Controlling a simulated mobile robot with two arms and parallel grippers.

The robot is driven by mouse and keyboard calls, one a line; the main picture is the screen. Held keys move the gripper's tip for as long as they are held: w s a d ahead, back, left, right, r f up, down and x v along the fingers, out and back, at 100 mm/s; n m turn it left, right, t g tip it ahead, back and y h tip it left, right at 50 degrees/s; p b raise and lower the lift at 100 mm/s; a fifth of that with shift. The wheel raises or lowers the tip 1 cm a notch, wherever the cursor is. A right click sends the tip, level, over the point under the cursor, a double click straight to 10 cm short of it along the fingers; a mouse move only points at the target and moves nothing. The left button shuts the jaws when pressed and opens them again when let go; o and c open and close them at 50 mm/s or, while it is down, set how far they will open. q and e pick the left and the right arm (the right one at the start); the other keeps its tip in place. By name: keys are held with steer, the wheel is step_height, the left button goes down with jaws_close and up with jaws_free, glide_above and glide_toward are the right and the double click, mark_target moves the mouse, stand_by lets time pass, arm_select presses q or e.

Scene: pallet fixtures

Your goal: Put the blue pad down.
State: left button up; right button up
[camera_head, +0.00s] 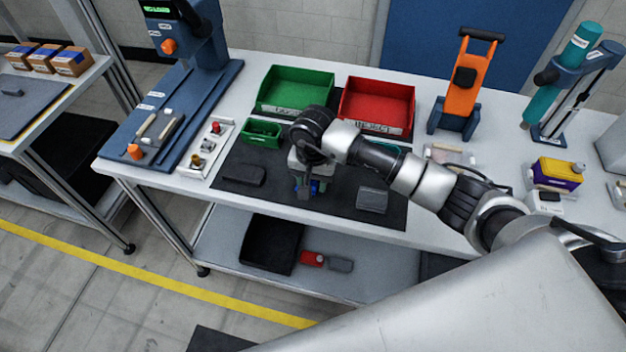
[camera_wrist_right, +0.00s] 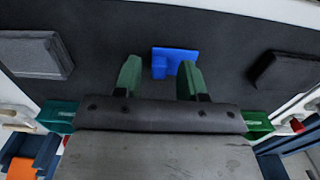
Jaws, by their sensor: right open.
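The blue pad (camera_wrist_right: 172,60) lies on the dark mat (camera_wrist_right: 220,35) in the right wrist view, just beyond and between my right gripper's fingertips. One finger covers part of its right side. My right gripper (camera_wrist_right: 158,72) is open, with its two green fingers apart and no grip on the pad. My left gripper is not in view.
Dark grey blocks lie on the mat to the left (camera_head: 243,175) and right (camera_head: 372,200). A green bin (camera_head: 295,90) and a red bin (camera_head: 377,105) stand behind, with a small green tray (camera_head: 262,133) nearer. An orange-handled device (camera_head: 468,85) stands at the right.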

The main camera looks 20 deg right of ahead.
mark_target(314, 184)
step_height(314, 184, up, 11)
steer(key=b, duration=0.3)
steer(key=shift+r, duration=0.2)
steer(key=shift+d, duration=0.1)
